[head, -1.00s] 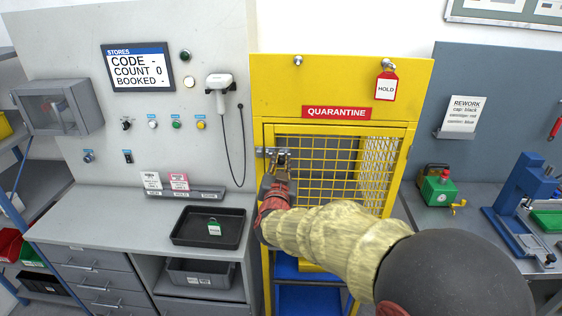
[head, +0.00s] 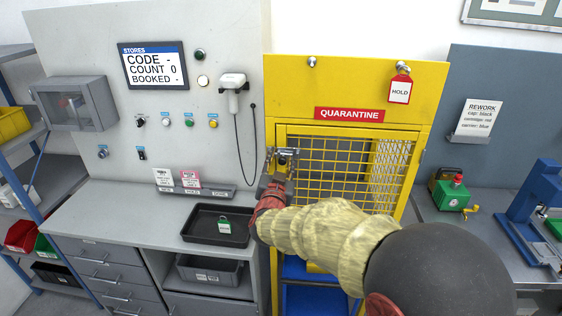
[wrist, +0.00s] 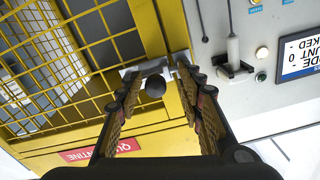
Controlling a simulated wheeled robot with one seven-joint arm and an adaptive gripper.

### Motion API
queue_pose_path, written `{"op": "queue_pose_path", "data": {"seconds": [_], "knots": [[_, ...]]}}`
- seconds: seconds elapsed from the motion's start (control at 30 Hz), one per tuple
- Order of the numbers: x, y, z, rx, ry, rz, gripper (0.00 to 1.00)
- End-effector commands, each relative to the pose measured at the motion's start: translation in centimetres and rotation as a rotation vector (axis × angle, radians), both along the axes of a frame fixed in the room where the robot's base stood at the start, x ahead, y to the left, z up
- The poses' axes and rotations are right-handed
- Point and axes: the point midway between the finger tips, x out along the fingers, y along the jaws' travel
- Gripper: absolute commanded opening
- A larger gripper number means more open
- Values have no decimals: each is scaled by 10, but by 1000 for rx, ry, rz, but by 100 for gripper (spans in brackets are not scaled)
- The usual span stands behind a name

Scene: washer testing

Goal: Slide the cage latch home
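The quarantine cage (head: 420,115) is yellow with a mesh door (head: 335,180), which sits in its frame. The silver cage latch (head: 272,152) is at the door's upper left edge. In the wrist view the latch (wrist: 133,71) shows with a round black knob (wrist: 155,87). My gripper (head: 284,161) is at the latch and partly covers it in the head view. In the wrist view my gripper (wrist: 158,72) is open, with one finger on each side of the knob and visible gaps between. How far the bolt reaches is hard to tell.
A red HOLD tag (head: 400,88) hangs at the cage's upper right.

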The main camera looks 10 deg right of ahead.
Motion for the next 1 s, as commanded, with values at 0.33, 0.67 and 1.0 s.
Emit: {"op": "queue_pose_path", "data": {"seconds": [0.33,0.67,1.0], "knots": [[-9,3,0,1,0,0,37],[-68,24,1,1,-1,4,37],[-110,37,0,1,-1,1,37]]}}
